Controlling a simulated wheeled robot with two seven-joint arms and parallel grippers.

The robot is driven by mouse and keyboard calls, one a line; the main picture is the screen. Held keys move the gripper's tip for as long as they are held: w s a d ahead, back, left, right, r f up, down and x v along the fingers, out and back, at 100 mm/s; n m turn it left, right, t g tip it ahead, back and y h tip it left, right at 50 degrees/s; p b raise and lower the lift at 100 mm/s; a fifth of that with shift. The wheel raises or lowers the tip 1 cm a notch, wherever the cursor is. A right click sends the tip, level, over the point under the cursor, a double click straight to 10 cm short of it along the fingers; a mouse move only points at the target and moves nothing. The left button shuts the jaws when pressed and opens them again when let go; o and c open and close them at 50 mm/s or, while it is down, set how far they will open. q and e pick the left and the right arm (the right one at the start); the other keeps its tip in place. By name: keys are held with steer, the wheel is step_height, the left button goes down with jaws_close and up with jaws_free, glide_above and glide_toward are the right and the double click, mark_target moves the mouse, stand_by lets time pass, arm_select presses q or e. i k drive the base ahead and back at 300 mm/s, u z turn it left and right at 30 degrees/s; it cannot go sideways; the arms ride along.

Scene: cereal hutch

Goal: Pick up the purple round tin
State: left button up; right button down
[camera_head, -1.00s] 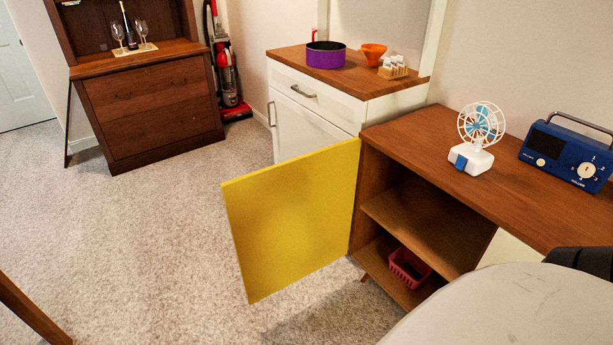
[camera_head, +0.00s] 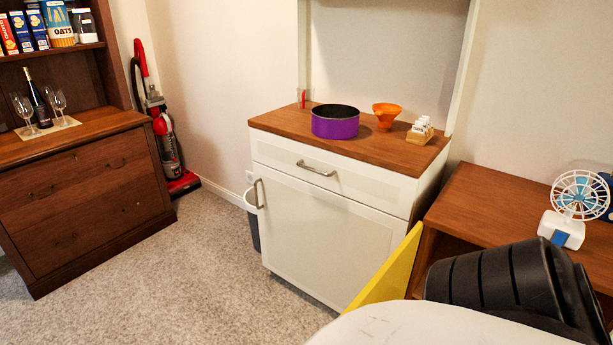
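The purple round tin (camera_head: 335,126) stands upright on the wooden top of the white cabinet. It is open at the top and dark inside. An orange funnel-like item (camera_head: 387,112) stands to its right, and a clear cup with something red (camera_head: 304,98) stands behind it to the left. Nothing touches the tin from my side.
The white cabinet (camera_head: 322,232) has its drawer and door shut. A small wooden rack (camera_head: 420,131) sits at its right end. The open yellow door (camera_head: 388,270) juts beside it. A fan (camera_head: 574,208) stands on the low wooden unit. Carpet is clear in front.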

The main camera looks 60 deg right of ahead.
mark_target(328, 121)
steer(key=i, duration=2.3)
steer(key=z, duration=4.35)
steer(key=i, duration=0.55)
steer(key=u, duration=0.05)
